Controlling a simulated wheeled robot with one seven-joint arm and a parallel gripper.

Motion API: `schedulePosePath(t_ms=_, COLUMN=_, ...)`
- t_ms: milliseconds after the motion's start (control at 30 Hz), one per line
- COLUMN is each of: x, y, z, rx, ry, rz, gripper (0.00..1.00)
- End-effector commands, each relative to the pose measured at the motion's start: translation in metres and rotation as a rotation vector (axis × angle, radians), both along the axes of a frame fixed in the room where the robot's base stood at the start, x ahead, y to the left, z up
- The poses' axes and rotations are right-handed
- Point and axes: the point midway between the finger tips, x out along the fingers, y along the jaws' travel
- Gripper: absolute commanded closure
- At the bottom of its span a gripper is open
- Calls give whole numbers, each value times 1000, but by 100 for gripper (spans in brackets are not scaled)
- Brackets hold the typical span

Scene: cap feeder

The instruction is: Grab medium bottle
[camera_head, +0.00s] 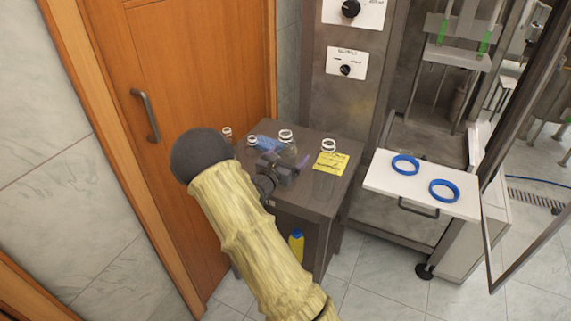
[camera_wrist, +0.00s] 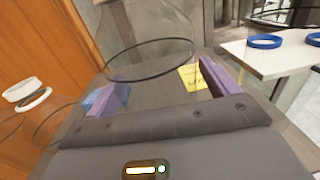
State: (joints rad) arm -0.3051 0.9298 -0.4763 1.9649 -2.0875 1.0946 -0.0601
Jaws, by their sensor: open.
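Several clear bottles with white neck rings stand on the dark side table. One clear bottle (camera_head: 287,146) stands just beyond my gripper (camera_head: 288,161), its lower part partly hidden by the gripper. In the wrist view a large clear bottle (camera_wrist: 150,35) stands ahead, between the lines of the two purple fingers of my gripper (camera_wrist: 163,85). Its top is out of frame. The fingers are wide apart, with nothing clamped. I cannot tell for sure which bottle is the medium one.
Other bottles stand at the left (camera_head: 252,147) and right (camera_head: 329,150) of the table (camera_head: 325,190). A yellow note (camera_head: 331,162) and a blue item (camera_head: 268,143) lie there. A white shelf (camera_head: 422,188) with two blue rings is to the right. A wooden door (camera_head: 180,70) is close behind on the left.

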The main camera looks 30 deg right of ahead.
Motion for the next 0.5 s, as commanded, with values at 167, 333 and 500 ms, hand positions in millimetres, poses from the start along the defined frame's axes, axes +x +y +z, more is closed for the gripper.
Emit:
schedulePosePath(t_ms=167, x=0, y=0, z=0, rx=-1, ry=1, rz=1, gripper=13)
schedulePosePath(t_ms=333, x=0, y=0, z=0, rx=-1, ry=1, rz=1, gripper=13)
schedulePosePath(t_ms=500, x=0, y=1, z=0, rx=-1, ry=1, rz=1, gripper=19)
